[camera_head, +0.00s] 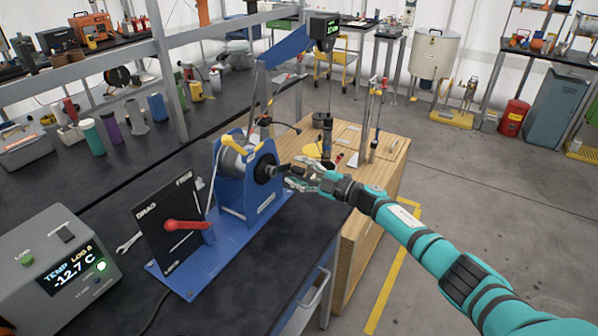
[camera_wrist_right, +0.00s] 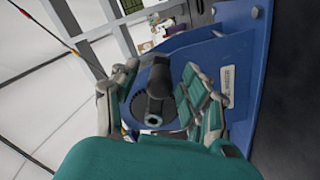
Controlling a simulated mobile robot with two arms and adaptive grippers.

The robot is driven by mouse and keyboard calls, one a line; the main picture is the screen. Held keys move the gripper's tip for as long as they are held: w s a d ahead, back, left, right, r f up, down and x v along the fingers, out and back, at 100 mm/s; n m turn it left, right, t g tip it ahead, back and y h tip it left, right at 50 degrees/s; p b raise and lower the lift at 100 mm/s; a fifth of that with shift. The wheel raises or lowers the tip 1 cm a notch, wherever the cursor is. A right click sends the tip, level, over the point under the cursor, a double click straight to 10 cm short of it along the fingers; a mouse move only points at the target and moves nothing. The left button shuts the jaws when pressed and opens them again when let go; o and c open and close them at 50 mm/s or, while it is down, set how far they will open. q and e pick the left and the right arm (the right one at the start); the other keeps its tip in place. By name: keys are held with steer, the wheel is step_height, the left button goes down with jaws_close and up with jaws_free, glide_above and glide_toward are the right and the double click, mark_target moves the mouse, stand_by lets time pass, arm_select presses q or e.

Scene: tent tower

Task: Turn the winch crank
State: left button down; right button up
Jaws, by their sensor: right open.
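The blue winch (camera_head: 246,175) stands on the dark bench, with a drum on its left and a dark round hub on its right side. The dark winch crank (camera_head: 284,170) sticks out from that hub. In the right wrist view the crank's handle (camera_wrist_right: 155,100) points toward the camera, with a hollow end. My right gripper (camera_head: 303,177) is at the crank; in the wrist view its fingers (camera_wrist_right: 160,105) are open on both sides of the handle, with gaps showing. My left gripper is not in view.
A black panel with a red lever (camera_head: 184,225) stands left of the winch on the blue base. A temperature box (camera_head: 60,262) sits at front left. A wooden cabinet (camera_head: 362,240) stands behind my right arm.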

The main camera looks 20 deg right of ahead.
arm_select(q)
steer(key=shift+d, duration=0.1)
arm_select(e)
steer(key=v, duration=1.1)
steer(key=shift+s+d, duration=0.3)
stand_by(0.7)
